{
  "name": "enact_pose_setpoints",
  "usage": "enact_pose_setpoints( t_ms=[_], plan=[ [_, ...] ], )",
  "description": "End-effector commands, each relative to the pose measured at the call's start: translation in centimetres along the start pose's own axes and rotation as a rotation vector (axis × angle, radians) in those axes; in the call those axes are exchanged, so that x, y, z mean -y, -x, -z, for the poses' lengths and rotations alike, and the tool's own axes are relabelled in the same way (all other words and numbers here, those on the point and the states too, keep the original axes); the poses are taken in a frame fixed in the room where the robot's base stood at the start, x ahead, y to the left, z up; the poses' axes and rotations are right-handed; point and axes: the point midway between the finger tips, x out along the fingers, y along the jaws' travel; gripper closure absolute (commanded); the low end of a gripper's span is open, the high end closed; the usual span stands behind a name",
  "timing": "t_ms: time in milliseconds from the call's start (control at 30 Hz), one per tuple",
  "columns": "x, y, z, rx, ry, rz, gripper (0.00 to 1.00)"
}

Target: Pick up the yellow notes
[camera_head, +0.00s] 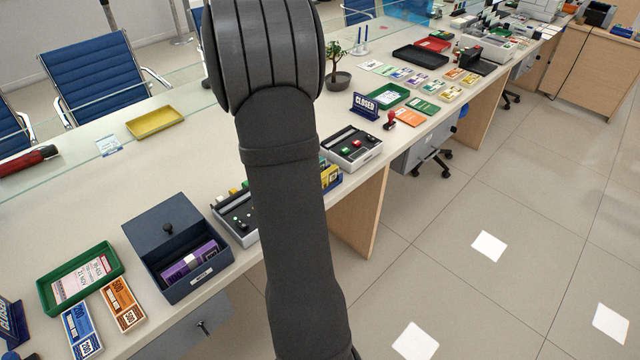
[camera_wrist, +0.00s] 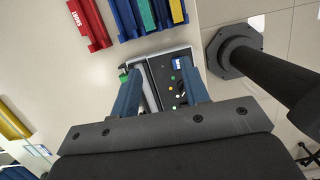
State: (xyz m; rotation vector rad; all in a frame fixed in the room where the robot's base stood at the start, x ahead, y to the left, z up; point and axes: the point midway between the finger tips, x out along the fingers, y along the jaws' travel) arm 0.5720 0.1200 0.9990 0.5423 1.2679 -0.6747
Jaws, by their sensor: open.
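Small yellow-topped notes (camera_head: 330,177) show in the head view just right of my arm, in a blue holder and partly hidden by the arm. Other yellowish bundles (camera_head: 449,93) lie in rows on the far right counter; I cannot tell which are meant. My gripper (camera_wrist: 157,68) shows in the wrist view with its two blue fingers apart and nothing seen held. It is above a grey device (camera_wrist: 168,85) with a dark panel and coloured buttons. In the head view my arm hides the gripper.
A dark box with purple notes (camera_head: 190,262), a green tray (camera_head: 55,295), orange notes (camera_head: 123,304) and blue notes (camera_head: 81,330) stand at the near left. A yellow tray (camera_head: 155,121) lies farther back. A red holder (camera_wrist: 90,22) shows in the wrist view.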

Motion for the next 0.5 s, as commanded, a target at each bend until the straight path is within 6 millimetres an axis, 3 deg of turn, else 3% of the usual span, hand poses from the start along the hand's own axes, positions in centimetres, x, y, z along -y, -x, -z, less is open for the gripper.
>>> enact_pose_setpoints(
  t_ms=[100, 200, 333, 500],
  plan=[
    [2.7, -0.8, -3.6, 0.108, 0.005, -0.001, 0.58],
    [3.7, -1.3, -5.1, 0.157, 0.015, -0.001, 0.58],
    [4.0, -2.9, -5.7, 0.17, 0.02, 0.0, 0.58],
    [4.0, -6.5, -6.3, 0.167, 0.02, 0.002, 0.58]
  ],
)
